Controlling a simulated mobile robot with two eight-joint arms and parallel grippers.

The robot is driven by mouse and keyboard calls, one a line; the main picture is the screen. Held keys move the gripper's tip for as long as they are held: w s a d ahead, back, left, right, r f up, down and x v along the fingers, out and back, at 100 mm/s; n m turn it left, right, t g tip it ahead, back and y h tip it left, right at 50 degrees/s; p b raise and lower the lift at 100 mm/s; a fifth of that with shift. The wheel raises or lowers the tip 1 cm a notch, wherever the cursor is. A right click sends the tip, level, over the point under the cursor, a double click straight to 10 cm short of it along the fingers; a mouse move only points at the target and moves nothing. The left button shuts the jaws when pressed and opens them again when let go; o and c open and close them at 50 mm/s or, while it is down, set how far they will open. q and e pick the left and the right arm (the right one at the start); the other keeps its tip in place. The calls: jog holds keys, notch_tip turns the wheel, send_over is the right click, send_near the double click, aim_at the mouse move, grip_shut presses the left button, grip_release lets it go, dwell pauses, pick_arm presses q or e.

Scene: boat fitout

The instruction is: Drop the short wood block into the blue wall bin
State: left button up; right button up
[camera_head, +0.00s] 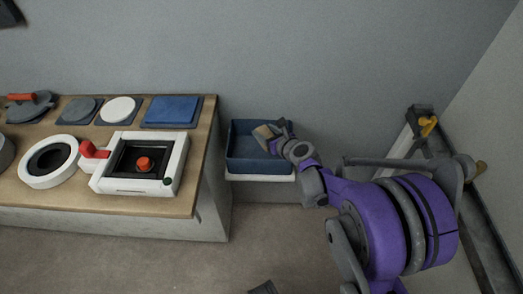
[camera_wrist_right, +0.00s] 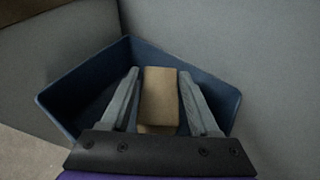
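The short wood block (camera_wrist_right: 160,97) is tan and sits between the two grey fingers of my right gripper (camera_wrist_right: 160,85) in the right wrist view. In the head view the block (camera_head: 266,132) is at the tip of my right gripper (camera_head: 268,135), over the blue wall bin (camera_head: 244,163). The bin is open at the top, and its blue walls (camera_wrist_right: 77,82) surround the block and fingers in the wrist view. The block's height above the bin floor is hard to judge.
A wooden-topped bench (camera_head: 125,204) stands left of the bin. It carries a white frame with a red button (camera_head: 145,163), a white ring (camera_head: 48,161) and a blue square pad (camera_head: 172,110). A yellow-handled item (camera_head: 428,125) is at the right wall. Floor in front is mostly clear.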

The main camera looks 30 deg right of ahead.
jog(key=o, duration=0.4)
jog(key=shift+c, duration=0.2)
jog(key=p+v, duration=0.2)
jog(key=v, duration=0.8)
jog(key=shift+s+r, duration=0.2)
jog(key=shift+s, duration=0.15)
jog(key=shift+a, duration=0.1)
